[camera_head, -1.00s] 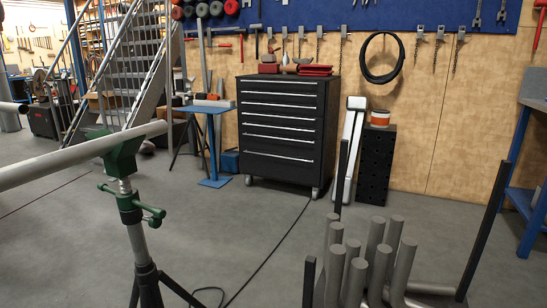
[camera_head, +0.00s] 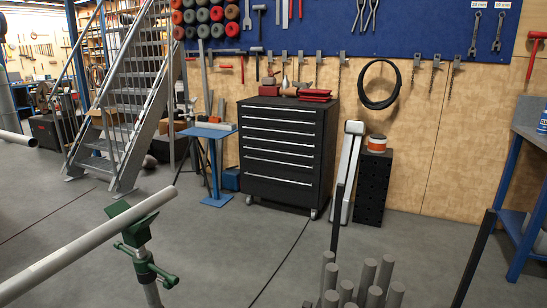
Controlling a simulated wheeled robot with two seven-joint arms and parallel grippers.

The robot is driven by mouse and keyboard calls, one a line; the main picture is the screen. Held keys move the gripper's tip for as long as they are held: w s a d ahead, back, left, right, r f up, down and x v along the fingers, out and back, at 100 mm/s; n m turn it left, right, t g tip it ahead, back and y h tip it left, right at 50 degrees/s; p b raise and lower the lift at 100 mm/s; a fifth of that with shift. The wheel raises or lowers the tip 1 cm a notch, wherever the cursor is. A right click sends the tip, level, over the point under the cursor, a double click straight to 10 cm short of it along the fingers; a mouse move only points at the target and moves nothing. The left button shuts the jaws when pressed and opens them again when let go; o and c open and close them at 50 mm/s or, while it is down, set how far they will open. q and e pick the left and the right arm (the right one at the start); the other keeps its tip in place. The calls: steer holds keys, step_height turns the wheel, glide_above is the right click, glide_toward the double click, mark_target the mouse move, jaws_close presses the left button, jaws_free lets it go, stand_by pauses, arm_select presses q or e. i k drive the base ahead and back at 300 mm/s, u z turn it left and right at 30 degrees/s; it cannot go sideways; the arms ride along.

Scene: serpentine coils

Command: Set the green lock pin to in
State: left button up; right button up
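A pipe stand with a green V-shaped head (camera_head: 131,222) stands at the lower left. A long grey pipe (camera_head: 90,248) rests in its head and runs out past the lower left edge. Below the head is a green collar with a green lock pin or handle (camera_head: 165,278) sticking out to the right. Whether this is the pin named in the task, and whether it is in or out, I cannot tell. Neither of my grippers is in view.
Several upright grey tubes (camera_head: 366,280) stand at the bottom right between dark posts (camera_head: 474,258). A black drawer cabinet (camera_head: 278,157), a blue stand (camera_head: 210,132) and metal stairs (camera_head: 130,85) are further back. Grey floor (camera_head: 235,250) between is clear.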

mark_target(166, 284)
steer(key=k, duration=0.4)
steer(key=u, duration=1.3)
steer(key=i, duration=0.7)
steer(key=z, duration=0.7)
